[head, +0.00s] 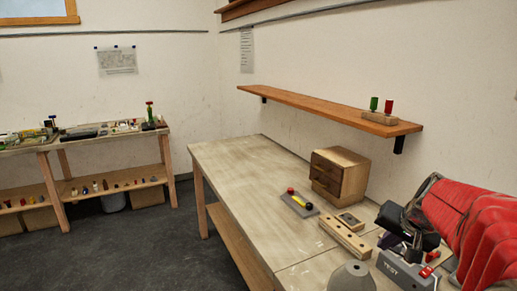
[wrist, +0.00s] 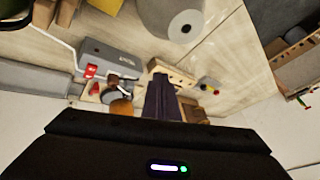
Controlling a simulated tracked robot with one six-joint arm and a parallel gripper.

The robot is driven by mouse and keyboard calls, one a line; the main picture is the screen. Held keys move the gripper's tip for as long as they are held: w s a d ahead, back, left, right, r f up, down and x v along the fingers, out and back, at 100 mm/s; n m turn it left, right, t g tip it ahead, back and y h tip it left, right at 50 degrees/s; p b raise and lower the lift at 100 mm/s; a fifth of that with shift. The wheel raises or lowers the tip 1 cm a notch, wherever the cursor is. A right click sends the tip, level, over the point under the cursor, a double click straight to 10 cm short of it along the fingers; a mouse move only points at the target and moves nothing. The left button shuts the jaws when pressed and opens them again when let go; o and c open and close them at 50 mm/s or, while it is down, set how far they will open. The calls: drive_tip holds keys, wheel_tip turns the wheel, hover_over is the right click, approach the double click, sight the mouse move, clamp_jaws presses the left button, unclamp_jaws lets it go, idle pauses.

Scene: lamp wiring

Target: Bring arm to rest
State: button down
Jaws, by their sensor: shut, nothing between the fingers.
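My gripper (head: 389,241) is at the right of the workbench in the head view, under my red arm. Its dark fingers are together and empty. In the wrist view the shut fingers (wrist: 160,95) point at the bench area, with nothing held between them. A grey box marked TEST (head: 402,272) with a red part lies just in front of the gripper; it also shows in the wrist view (wrist: 108,60). Whether the fingers touch anything is not clear.
The workbench (head: 230,165) is clear at its far left. A wall shelf (head: 320,107) hangs above.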

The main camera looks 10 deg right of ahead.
drive_tip(key=s+a+r+n+y, duration=0.1)
drive_tip(key=s+a+n, duration=0.1)
drive_tip(key=a, duration=0.6)
drive_tip(key=s+a+n, duration=0.2)
drive_tip(key=a, duration=0.6)
drive_tip(key=s+a+f+n, duration=0.2)
drive_tip(key=s+a+n, duration=0.3)
drive_tip(key=s+a, duration=0.6)
drive_tip(key=shift+a+f+n+g+y, duration=0.3)
drive_tip(key=shift+a+f+g, duration=0.1)
drive_tip(key=shift+a, duration=0.5)
